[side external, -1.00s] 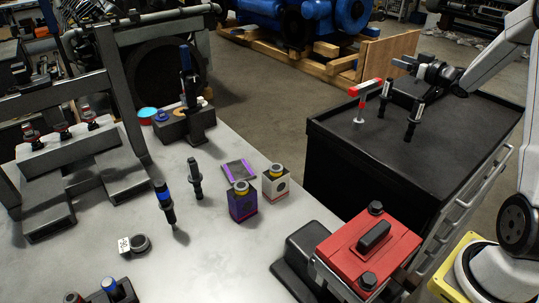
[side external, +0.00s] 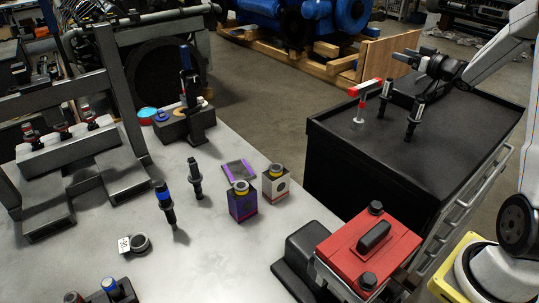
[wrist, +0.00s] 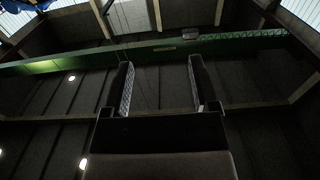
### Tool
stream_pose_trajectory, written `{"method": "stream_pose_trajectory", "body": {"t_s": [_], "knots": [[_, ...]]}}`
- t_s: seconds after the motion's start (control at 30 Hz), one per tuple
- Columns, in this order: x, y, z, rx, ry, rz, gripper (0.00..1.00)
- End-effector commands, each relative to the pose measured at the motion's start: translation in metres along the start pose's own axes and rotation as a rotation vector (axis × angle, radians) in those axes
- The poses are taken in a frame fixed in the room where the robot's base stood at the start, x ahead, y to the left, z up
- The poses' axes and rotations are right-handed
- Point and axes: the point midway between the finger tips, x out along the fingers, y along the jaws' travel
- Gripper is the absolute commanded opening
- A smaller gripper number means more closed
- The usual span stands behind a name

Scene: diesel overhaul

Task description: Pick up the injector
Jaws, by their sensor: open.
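Several upright injector-like parts are in the side view. One with a blue band (side external: 165,203) and a grey-and-black one (side external: 196,178) stand on the light workbench. Two black ones with pale tops, a rear one (side external: 387,96) and a front one (side external: 413,121), stand on the black cart. Which one is the task's injector, I cannot tell. My gripper (side external: 404,57) is above the cart's back part, apart from these parts. In the wrist view its two fingers (wrist: 160,63) are spread with nothing between them, against the ceiling.
A red-and-white T-shaped piece (side external: 363,92) stands on the black cart (side external: 335,140) left of the injectors. The workbench (side external: 210,245) holds a purple box (side external: 243,205), a white box (side external: 275,185) and a metal frame. A red case (side external: 365,250) is at the front.

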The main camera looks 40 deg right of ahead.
Motion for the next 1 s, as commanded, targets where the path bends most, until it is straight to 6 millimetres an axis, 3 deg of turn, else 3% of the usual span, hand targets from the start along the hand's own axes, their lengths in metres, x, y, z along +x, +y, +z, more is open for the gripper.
{"method": "stream_pose_trajectory", "body": {"t_s": [0.47,0.77,1.0], "knots": [[0.0,0.0,-0.097,-0.006,0.003,0.002,0.76],[0.046,-0.047,-0.109,-0.037,0.102,-0.031,0.76],[0.091,-0.108,-0.127,-0.061,0.207,-0.05,0.76]]}}
